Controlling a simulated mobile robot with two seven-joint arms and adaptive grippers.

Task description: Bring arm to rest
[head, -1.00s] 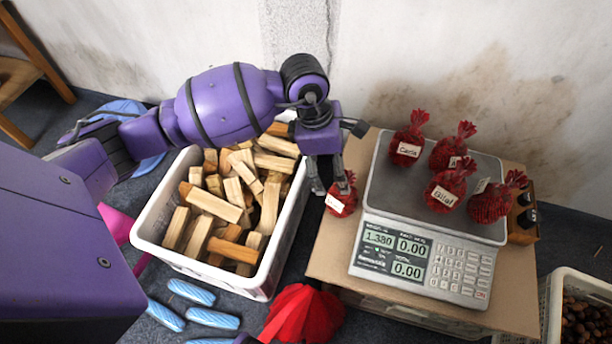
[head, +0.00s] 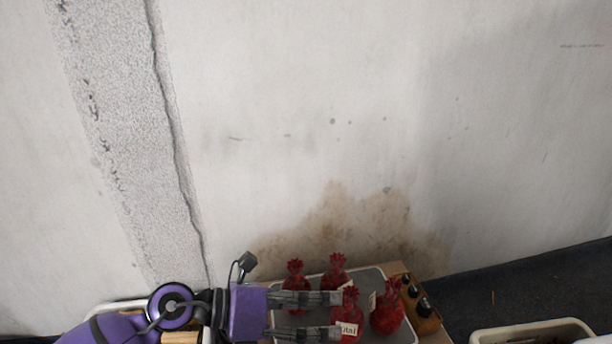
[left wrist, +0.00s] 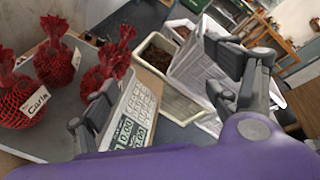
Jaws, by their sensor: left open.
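My left gripper (head: 340,315) comes in from the lower left of the head view, its two fingers apart and pointing right over the scale. Several red net bags stand on the scale plate (head: 372,272): two at the back (head: 296,280) (head: 337,270), one by the fingertips (head: 350,308) and one further right (head: 388,314). Whether the fingers touch the near bag cannot be told. The left wrist view shows empty space between the spread fingers (left wrist: 175,95). There, a bag labelled Carla (left wrist: 14,100) and the scale's display panel (left wrist: 132,118) show. My right gripper is not in view.
A pale wall (head: 330,120) fills most of the head view behind the scale. A wooden block with dark knobs (head: 420,308) stands right of the scale. A white crate (head: 530,332) is at lower right. In the left wrist view, a crate of chestnuts (left wrist: 160,58) lies beyond the scale.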

